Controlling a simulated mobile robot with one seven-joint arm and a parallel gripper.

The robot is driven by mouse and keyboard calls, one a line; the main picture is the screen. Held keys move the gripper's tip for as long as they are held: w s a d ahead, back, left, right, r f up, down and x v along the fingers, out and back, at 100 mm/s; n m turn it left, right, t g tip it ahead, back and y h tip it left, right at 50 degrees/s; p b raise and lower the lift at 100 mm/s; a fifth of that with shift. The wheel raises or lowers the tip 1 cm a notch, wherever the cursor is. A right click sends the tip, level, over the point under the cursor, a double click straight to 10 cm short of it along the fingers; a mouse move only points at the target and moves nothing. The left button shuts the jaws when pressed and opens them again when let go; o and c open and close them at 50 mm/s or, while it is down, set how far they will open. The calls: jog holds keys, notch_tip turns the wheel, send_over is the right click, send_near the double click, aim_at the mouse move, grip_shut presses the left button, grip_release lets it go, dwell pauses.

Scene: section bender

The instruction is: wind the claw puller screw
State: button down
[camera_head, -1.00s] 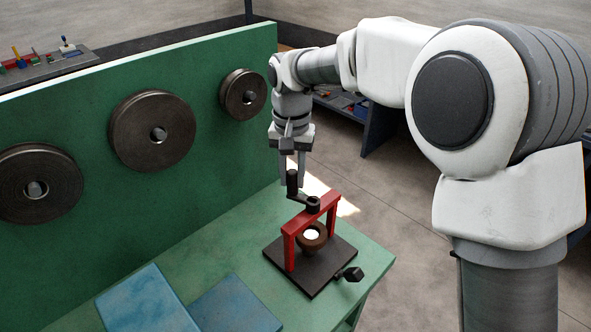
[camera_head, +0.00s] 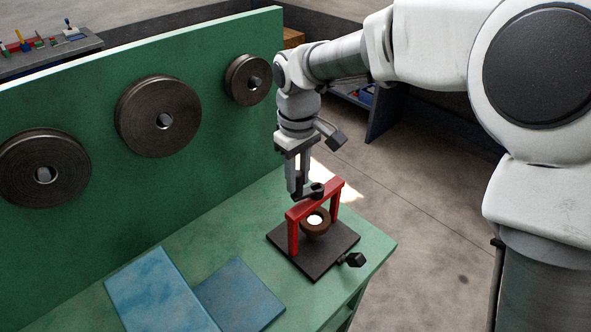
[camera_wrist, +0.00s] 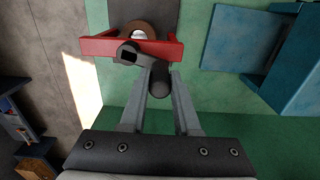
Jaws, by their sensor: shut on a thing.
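The claw puller is a red bridge frame (camera_head: 293,235) standing on a dark square base plate (camera_head: 312,268) on the green bench. A brown ring-shaped part (camera_head: 316,228) with a bright centre sits under the red crossbar. A dark screw head (camera_head: 317,190) tops the crossbar, and a short crank arm runs left from it to an upright dark handle. In the wrist view the crank handle (camera_wrist: 160,80) stands between my fingertips. My gripper (camera_head: 297,188) is shut on this handle, left of the screw head. The fingers hide most of the handle in the head view.
A green upright panel (camera_head: 215,170) with several dark round rollers (camera_head: 158,116) stands at the left. Blue flat blocks (camera_head: 160,292) lie on the bench left of the base plate. A black knob (camera_head: 353,260) sticks out at the base plate's right corner.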

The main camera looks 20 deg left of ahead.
jog(key=shift+s+d+n+p, duration=0.15)
jog(key=shift+d+n, duration=0.2)
jog(key=shift+n, duration=0.5)
jog(key=shift+s+d+n+p, duration=0.2)
jog(key=shift+d+n, duration=0.15)
jog(key=shift+n, duration=0.55)
jog(key=shift+s+d+n+p, duration=0.15)
jog(key=shift+d+n, duration=0.2)
jog(key=shift+n, duration=0.5)
jog(key=c, duration=0.6)
grip_release()
jog(key=shift+c, duration=0.2)
notch_tip(320, 180, up, 17)
jog(key=shift+r, duration=0.2)
